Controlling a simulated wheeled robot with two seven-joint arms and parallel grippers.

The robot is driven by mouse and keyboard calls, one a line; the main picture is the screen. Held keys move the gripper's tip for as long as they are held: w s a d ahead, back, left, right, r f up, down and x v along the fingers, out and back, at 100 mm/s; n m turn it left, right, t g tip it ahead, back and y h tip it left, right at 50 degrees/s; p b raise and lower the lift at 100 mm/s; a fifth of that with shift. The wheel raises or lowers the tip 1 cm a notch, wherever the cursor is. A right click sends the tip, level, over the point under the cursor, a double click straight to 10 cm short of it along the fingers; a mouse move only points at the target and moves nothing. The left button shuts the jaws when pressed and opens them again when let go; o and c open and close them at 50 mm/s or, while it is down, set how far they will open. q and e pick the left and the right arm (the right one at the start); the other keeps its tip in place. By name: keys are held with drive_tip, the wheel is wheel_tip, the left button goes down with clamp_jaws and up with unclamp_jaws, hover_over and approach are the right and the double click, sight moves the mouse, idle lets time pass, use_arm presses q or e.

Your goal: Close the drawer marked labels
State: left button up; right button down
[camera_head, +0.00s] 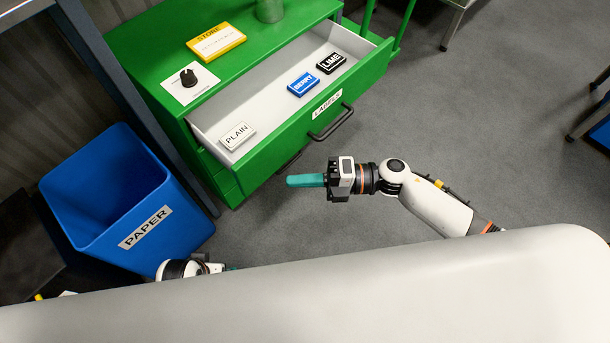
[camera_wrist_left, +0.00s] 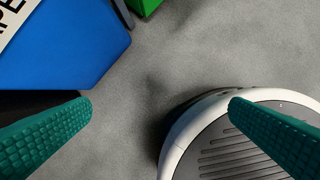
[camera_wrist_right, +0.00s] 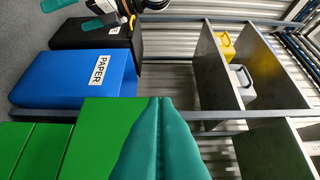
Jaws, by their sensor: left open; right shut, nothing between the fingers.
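The labels drawer (camera_head: 274,148) of the green cabinet is pulled open, with a dark handle (camera_head: 331,121) on its front under a LABELS sign. Inside lie a white PLAIN block (camera_head: 237,136), a blue BERRY block (camera_head: 303,84) and a black LIME block (camera_head: 331,63). My right gripper (camera_head: 290,181) is shut and empty, in front of and below the drawer front, apart from the handle. In the right wrist view its teal fingers (camera_wrist_right: 161,130) are together before green panels. My left gripper is open, its fingers apart above the floor in the left wrist view (camera_wrist_left: 160,110).
A blue PAPER bin (camera_head: 125,205) stands left of the cabinet (camera_head: 150,60). Grey floor to the right of the drawer is clear.

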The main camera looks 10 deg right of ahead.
approach(239, 170)
drive_tip(key=s+a, duration=0.3)
drive_tip(key=w+a, duration=0.2)
drive_tip(key=w, duration=0.1)
drive_tip(key=shift+a, duration=0.2)
use_arm(q)
drive_tip(key=shift+w+r, duration=0.1)
drive_tip(key=shift+r, duration=0.7)
use_arm(e)
drive_tip(key=shift+w+a, duration=0.25)
drive_tip(key=shift+w, duration=0.05)
use_arm(q)
drive_tip(key=shift+b, duration=0.3)
